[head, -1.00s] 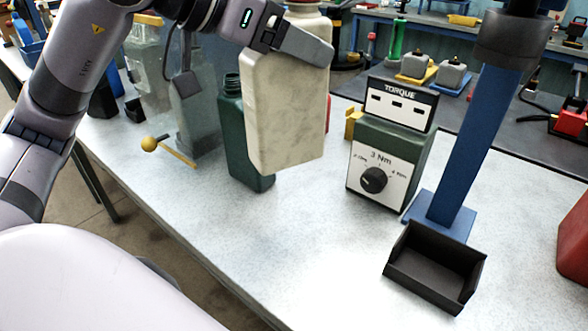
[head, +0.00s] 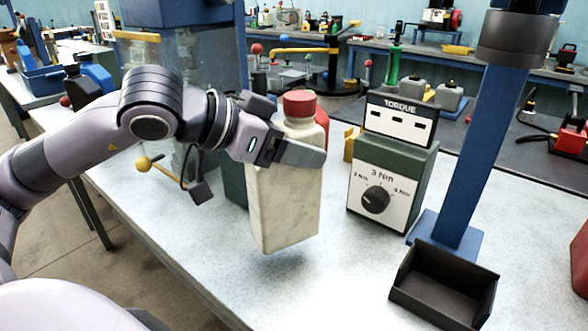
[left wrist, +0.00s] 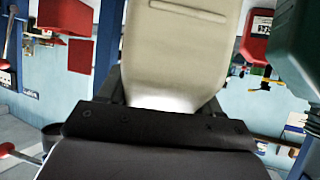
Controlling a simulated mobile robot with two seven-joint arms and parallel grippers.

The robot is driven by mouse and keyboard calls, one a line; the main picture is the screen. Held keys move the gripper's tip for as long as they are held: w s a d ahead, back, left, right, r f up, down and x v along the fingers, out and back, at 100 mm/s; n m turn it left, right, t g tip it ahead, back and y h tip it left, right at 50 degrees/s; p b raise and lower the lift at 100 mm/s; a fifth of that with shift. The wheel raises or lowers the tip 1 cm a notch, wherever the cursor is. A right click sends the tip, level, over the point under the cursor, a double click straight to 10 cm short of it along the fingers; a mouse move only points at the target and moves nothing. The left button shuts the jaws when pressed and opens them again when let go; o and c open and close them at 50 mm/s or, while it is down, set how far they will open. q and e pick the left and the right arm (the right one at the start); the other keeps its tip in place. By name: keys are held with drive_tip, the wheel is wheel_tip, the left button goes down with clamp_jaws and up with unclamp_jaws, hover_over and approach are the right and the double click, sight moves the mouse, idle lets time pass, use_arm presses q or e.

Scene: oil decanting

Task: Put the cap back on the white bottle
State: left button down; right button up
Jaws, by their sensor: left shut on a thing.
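The white bottle (head: 288,205), cream and flat-sided, hangs nearly upright with a slight tilt in the middle of the head view. A red cap (head: 300,103) shows at its neck; I cannot tell how tightly it sits. My left gripper (head: 288,138) is shut on the bottle's upper body, one finger across the near face. The bottle's base looks just above the table, with a soft shadow below. In the left wrist view the bottle (left wrist: 180,50) fills the centre beyond the gripper (left wrist: 165,108); its cap is not seen there. My right gripper is not in view.
A green bottle (head: 234,178) stands mostly hidden behind my held bottle. The torque tester (head: 392,178) stands to the right, then a blue post (head: 462,150) and a black open tray (head: 440,285). The light table (head: 330,280) is clear in front.

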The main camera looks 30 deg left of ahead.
sight(294, 169)
use_arm(q)
drive_tip(key=shift+r, duration=0.15)
wheel_tip(294, 169, down, 4)
drive_tip(key=shift+r+b, duration=0.1)
drive_tip(key=shift+b, duration=0.45)
drive_tip(key=c, duration=0.6)
unclamp_jaws()
drive_tip(key=shift+f, duration=0.35)
drive_tip(key=o, duration=0.4)
drive_tip(key=shift+r, duration=0.1)
